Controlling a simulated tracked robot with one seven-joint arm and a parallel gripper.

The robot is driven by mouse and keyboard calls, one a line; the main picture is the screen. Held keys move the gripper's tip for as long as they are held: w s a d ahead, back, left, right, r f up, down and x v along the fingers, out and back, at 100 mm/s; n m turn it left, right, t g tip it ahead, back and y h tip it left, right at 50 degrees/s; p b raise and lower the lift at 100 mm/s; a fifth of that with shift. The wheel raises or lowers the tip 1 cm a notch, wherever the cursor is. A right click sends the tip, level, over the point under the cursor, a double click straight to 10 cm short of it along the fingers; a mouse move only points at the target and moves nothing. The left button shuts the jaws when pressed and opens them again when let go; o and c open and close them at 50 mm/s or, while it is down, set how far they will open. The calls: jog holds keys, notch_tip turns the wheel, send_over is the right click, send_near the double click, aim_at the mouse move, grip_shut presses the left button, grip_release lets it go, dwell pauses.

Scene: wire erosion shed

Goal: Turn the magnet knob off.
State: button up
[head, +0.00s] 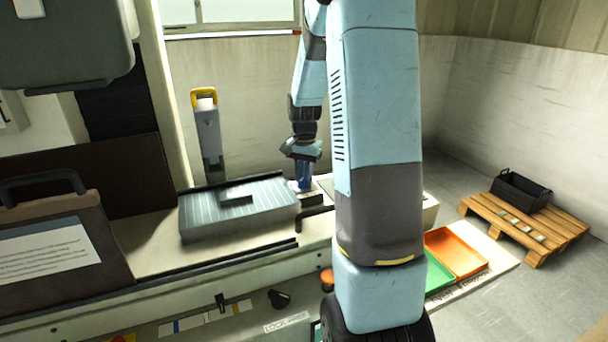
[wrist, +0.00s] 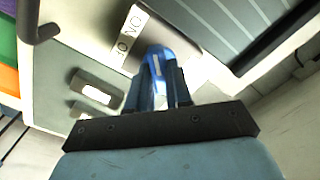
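My gripper (head: 303,184) points down beside the right end of a grey ribbed magnet block (head: 269,205). In the wrist view its fingers (wrist: 156,72) reach to a pale plate with black letters (wrist: 133,40), which read partly as "ON". Bright blue shows between and at the fingertips. I cannot tell whether this blue is the magnet knob or part of the fingers, so the knob's setting is hidden. The fingers stand close together, but their grip is not clear. The ribbed block also shows in the wrist view (wrist: 225,25).
A small dark piece (head: 236,197) lies on the ribbed block. A black bent handle (head: 315,212) is near the gripper. A yellow-topped grey post (head: 208,130) stands behind. Green (head: 437,272) and orange (head: 457,250) trays and a pallet (head: 530,222) are at right.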

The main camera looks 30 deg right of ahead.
grip_shut()
jog(key=shift+n, duration=0.4)
jog(key=n, duration=1.7)
dwell(0.4)
